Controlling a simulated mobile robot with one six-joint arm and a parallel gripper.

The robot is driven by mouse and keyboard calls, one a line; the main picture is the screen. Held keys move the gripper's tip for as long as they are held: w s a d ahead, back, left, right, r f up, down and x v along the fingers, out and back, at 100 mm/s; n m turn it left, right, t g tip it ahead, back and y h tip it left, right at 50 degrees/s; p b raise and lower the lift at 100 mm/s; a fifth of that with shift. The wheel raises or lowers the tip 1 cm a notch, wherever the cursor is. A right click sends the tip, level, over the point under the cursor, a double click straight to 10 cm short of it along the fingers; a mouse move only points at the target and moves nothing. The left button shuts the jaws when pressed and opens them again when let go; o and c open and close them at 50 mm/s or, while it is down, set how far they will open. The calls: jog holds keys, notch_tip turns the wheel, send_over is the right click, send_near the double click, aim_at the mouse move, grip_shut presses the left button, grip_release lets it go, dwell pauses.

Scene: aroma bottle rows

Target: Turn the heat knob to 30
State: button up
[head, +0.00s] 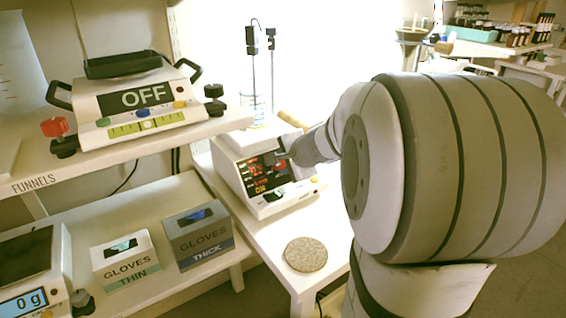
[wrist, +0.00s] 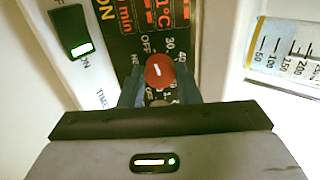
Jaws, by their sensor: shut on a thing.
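The heater-stirrer (head: 255,175) stands on the white bench, its black front panel lit with red digits and an "ON" label. In the wrist view, the red knob (wrist: 160,70) sits on this panel with a short white mark on its face. "OFF", "30" and "40" are printed around it. My gripper (wrist: 160,92) is shut on the red knob, with dark fingers on both sides of it. In the head view, my gripper (head: 293,160) reaches the panel's right side and hides the knob. I cannot tell exactly which number the mark points at.
A green-lit switch (wrist: 80,45) is left of the panel in the wrist view. A graduated glass (wrist: 285,52) is at the right. A round cork mat (head: 306,254) lies in front of the heater. Glove boxes (head: 198,238) and an "OFF" device (head: 140,98) stand left.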

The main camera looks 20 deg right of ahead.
jog(key=shift+m, duration=0.3)
jog(key=m+p, duration=0.2)
jog(key=m, duration=0.1)
jog(key=shift+m+p, duration=0.75)
jog(key=shift+m, duration=1.25)
jog(key=o, duration=1)
jog(key=shift+c, duration=0.2)
jog(key=shift+r, duration=0.1)
